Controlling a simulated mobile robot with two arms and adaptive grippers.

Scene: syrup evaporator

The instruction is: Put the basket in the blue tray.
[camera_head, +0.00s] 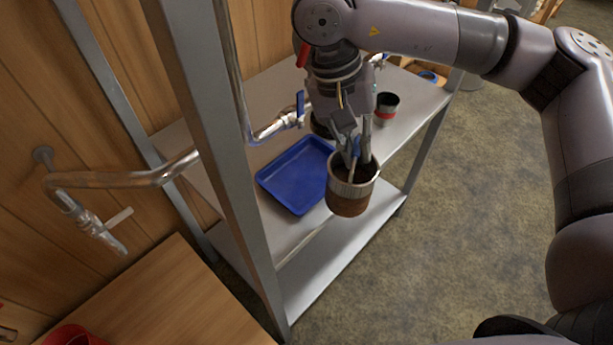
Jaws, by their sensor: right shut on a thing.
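The basket (348,198) is a small round brown container with a lighter rim band. My right gripper (357,165) is shut on it at its rim and holds it upright. In the picture the basket overlaps the right front edge of the blue tray (284,180); how high it hangs and whether it is over the tray or in front of the shelf is hard to tell. The blue tray is shallow and rectangular, looks empty, and lies on the grey metal shelf (300,236). My left gripper is not in view.
A dark cup with a red band (387,105) stands on the shelf behind the right gripper. A metal pipe with a blue-handled valve (290,118) reaches over the tray's back. A grey shelf post (215,130) stands left of the tray. A wooden table (175,300) is at lower left.

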